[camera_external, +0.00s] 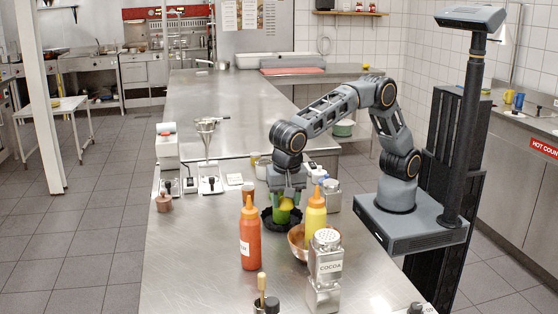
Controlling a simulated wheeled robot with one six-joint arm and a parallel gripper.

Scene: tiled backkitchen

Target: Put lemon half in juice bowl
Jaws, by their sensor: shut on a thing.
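My gripper (288,194) points down over the metal counter, behind the sauce bottles. It is shut on a small yellow piece that looks like the lemon half (287,204). Something green (282,215) shows just below it; I cannot tell whether they touch. A black dish (268,224) with a wavy rim lies beneath. A copper-coloured bowl (296,241), which may be the juice bowl, stands in front and to the right, partly hidden by the yellow bottle and the cocoa shaker. Its inside is mostly hidden.
A red sauce bottle (250,238), a yellow bottle (316,212) and a cocoa shaker (325,262) stand tall close in front of my gripper. Small jars and a metal canister (332,196) stand near it. A metal funnel stand (208,158) is at left.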

